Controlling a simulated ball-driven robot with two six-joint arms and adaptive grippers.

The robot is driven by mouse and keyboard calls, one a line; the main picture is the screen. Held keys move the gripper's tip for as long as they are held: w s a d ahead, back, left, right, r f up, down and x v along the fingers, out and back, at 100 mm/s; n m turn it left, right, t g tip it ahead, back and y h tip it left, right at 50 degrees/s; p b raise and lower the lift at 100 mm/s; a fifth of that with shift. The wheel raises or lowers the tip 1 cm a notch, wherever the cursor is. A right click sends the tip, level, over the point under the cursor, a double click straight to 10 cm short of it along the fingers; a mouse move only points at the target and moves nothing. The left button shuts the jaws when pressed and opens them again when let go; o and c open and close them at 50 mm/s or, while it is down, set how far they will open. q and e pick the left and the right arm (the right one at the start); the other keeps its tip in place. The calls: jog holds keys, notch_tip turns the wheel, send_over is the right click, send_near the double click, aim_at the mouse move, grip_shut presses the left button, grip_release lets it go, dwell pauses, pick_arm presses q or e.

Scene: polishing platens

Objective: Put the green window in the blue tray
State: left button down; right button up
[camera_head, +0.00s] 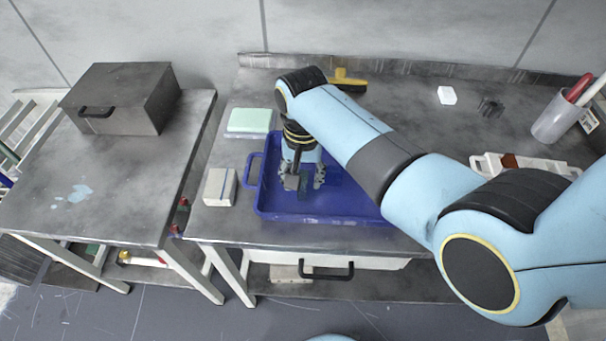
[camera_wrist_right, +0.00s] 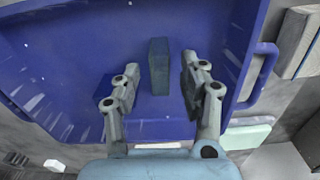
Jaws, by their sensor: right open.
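The green window, a small dark green block (camera_wrist_right: 158,67), is at the blue tray (camera_wrist_right: 60,60), over its floor in the right wrist view. It also shows in the head view (camera_head: 303,184), partly hidden by the fingers. My right gripper (camera_head: 305,184) points down into the blue tray (camera_head: 300,217). Its fingers are apart, one on each side of the green block, with visible gaps in the wrist view. I cannot tell whether the block rests flat on the tray floor. My right arm hides the tray's right part. My left gripper is not in view.
A pale green pad (camera_head: 250,120) and a white box (camera_head: 220,187) lie left of the tray. A yellow-handled brush (camera_head: 347,80), a white block (camera_head: 446,95) and a pen cup (camera_head: 556,120) are farther back or right. A grey case (camera_head: 122,98) stands on the left table.

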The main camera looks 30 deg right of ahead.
aim_at(303, 179)
notch_tip(303, 179, up, 12)
jog(key=p, duration=0.1)
jog(key=shift+r, duration=0.15)
dwell(0.3)
dwell(0.4)
